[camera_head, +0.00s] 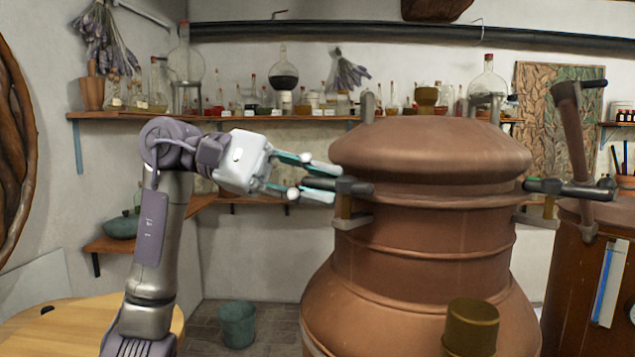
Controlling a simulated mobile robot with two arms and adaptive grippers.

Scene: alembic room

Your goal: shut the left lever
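A large copper still (420,240) with a domed lid (430,148) stands right of centre. The left lever (354,187) is a dark bar on the still's left side, lying roughly level above a brass-coloured bracket piece (346,207). My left gripper (336,183) comes in from the left with its fingers apart. The lever's outer end shows between the two fingertips; I cannot tell whether they touch it. A matching right lever (548,186) lies roughly level on the still's right side. My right gripper is not in view.
A brown vessel (575,270) with an upright pipe (572,130) stands close on the right. A wooden table (60,325) is at lower left, a green bucket (238,325) on the floor. A shelf (230,118) of glassware runs along the back wall.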

